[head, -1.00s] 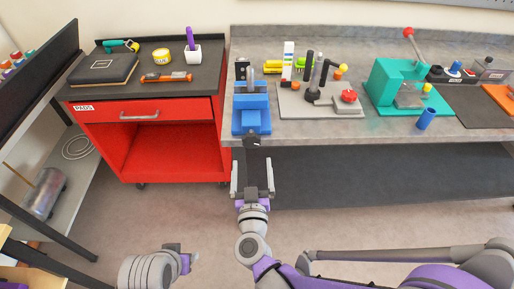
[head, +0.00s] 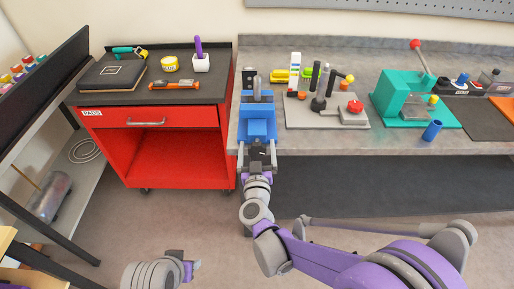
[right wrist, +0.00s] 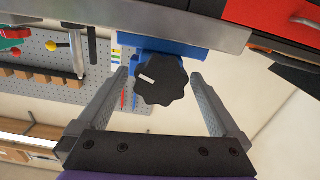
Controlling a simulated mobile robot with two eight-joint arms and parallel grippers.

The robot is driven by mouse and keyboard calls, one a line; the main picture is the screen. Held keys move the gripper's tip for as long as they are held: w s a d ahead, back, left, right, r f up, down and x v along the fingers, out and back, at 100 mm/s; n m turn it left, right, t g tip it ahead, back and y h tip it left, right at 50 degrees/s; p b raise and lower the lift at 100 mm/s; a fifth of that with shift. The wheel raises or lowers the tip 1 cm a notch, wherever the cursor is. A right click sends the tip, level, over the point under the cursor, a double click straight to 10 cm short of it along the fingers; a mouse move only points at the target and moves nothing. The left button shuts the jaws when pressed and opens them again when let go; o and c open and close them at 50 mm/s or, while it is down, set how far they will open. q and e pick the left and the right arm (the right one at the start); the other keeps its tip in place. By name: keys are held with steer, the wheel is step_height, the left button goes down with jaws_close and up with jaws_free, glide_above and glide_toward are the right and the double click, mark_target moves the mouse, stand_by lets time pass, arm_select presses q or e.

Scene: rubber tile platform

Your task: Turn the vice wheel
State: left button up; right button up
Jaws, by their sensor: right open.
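The blue vice (head: 258,122) sits at the left end of the grey workbench, at its front edge. Its black lobed wheel (right wrist: 161,81) with a white mark shows in the right wrist view, below the blue vice body (right wrist: 165,47). My right gripper (head: 257,160) is open at the front of the vice. In the right wrist view its two fingers (right wrist: 160,84) stand on either side of the wheel, with gaps visible on both sides. In the head view the wheel is mostly hidden by the gripper. My left gripper (head: 190,268) is low at the bottom left; its fingers are unclear.
A red cart (head: 150,155) with a drawer stands left of the bench (head: 400,148). Right of the vice are a grey fixture plate (head: 335,120), a teal press (head: 395,98) and a blue cup (head: 432,130). The floor in front is clear.

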steer(key=c, duration=1.4)
steer(key=shift+o, duration=0.2)
steer(key=shift+m, duration=0.4)
steer(key=m+b, duration=0.1)
steer(key=m, duration=0.3)
steer(key=shift+d+m, duration=0.1)
steer(key=shift+m, duration=0.2)
steer(key=m, duration=0.6)
steer(key=shift+d+f+b, duration=0.1)
steer(key=shift+b, duration=0.25)
steer(key=m, duration=0.6)
steer(key=shift+f+m, duration=0.15)
steer(key=shift+m, duration=0.15)
steer(key=m, duration=0.5)
steer(key=shift+f+m, duration=0.1)
steer(key=shift+m, duration=0.2)
